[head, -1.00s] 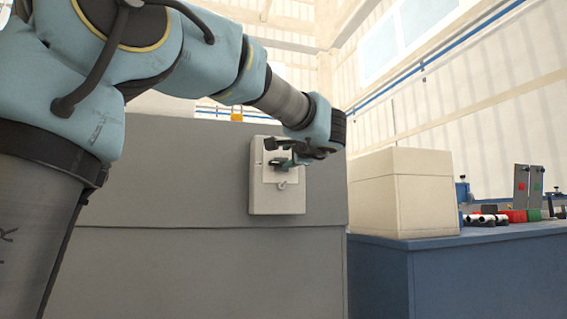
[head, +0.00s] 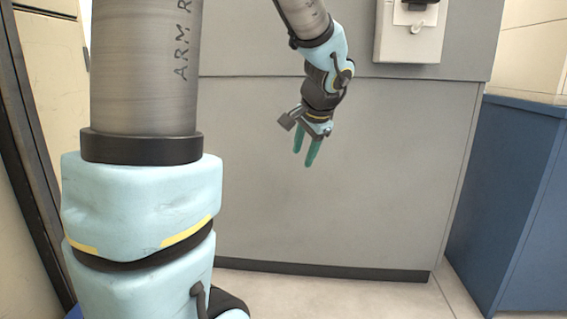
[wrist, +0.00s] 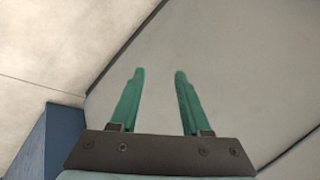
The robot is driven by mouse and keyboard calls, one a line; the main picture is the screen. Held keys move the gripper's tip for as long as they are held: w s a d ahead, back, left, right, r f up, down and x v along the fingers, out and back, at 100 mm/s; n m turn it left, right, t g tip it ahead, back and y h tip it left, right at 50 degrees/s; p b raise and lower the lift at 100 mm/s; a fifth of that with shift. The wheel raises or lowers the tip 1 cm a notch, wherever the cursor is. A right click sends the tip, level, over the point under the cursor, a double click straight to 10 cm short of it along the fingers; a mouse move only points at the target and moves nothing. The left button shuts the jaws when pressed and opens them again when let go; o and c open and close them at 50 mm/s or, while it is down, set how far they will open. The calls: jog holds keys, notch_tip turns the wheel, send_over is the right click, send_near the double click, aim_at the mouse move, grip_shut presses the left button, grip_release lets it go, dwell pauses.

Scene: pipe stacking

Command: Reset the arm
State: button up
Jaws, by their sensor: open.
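My gripper (head: 303,160) hangs from my arm in the middle of the head view, in front of a grey cabinet (head: 330,210). Its two green fingers point downward and stand apart. In the wrist view my gripper (wrist: 158,72) is open, with nothing between the fingers. The grey cabinet panel (wrist: 215,60) fills the background behind the fingers there.
A light switch box (head: 408,45) is mounted on the cabinet at the upper right, apart from my gripper. A blue cabinet (head: 510,200) stands at the right. Pale floor (head: 340,295) shows along the bottom. A dark frame edge (head: 35,170) runs down the left.

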jog(key=s+a+f+n+g+h, duration=0.2)
jog(key=s+a+f+n+g, duration=0.3)
jog(key=s+a+f+n, duration=0.6)
jog(key=s+r+p, duration=0.1)
jog(key=r+p, duration=1.7)
jog(key=p, duration=0.1)
jog(key=s+r+m+p, duration=0.1)
jog(key=s+r+p, duration=0.1)
jog(key=r+p, duration=1.6)
jog(key=shift+s+a+r+p, duration=0.15)
jog(key=shift+s+a+p, duration=0.15)
jog(key=shift+p, duration=0.65)
jog(key=shift+o, duration=0.2)
